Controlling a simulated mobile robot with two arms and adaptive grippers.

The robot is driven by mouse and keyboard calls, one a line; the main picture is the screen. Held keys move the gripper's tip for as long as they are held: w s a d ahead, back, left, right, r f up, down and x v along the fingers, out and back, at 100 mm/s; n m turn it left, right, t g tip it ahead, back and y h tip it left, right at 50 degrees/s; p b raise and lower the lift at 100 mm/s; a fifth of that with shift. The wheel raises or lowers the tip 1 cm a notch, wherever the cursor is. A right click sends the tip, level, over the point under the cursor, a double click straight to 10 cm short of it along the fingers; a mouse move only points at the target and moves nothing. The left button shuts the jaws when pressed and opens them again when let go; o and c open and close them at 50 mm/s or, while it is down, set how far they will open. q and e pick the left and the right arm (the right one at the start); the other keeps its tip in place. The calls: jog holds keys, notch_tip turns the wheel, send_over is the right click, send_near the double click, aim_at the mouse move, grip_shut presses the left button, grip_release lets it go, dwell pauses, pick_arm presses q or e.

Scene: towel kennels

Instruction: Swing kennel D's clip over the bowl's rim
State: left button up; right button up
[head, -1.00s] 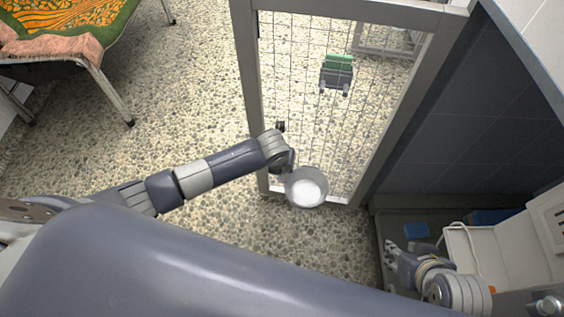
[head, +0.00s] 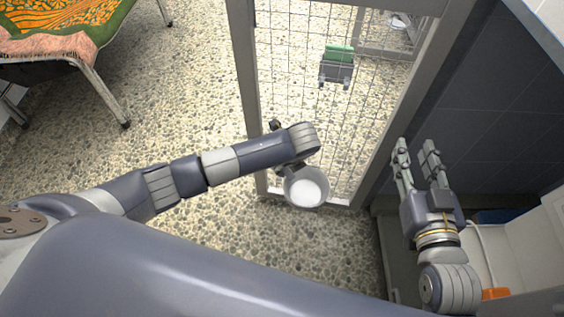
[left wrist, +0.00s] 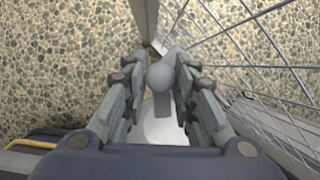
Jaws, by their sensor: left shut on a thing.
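The grey bowl (head: 306,188) with white contents sits at the bottom of the wire-mesh gate (head: 243,95). It also shows below my fingers in the left wrist view (left wrist: 165,132). In that view a grey round knob on a flat stem, apparently the clip (left wrist: 161,76), is between the fingers of my left gripper (left wrist: 160,68), which is shut on it above the bowl. In the head view my left wrist mostly hides the clip and fingers. I cannot tell whether the clip crosses the rim. My right gripper (head: 415,148) is open and empty, right of the gate.
Behind the mesh, a grey holder with a green top (head: 337,64) is visible. A dark tiled wall (head: 460,120) stands right of the gate. A raised bed with a patterned cover (head: 45,30) is at the upper left. The pebbled floor between is clear.

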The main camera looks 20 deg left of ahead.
aim_at(291, 179)
pick_arm(q)
jog(key=shift+d+n, duration=0.1)
jog(key=shift+n, duration=0.4)
pick_arm(e)
jog(key=shift+a+r, duration=0.1)
jog(key=shift+r, duration=0.25)
pick_arm(q)
jog(key=shift+g, duration=0.3)
jog(key=o, duration=0.8)
pick_arm(e)
jog(key=shift+w, duration=0.1)
pick_arm(q)
jog(key=v, duration=1.2)
jog(key=shift+d, duration=0.1)
jog(key=shift+f, duration=0.1)
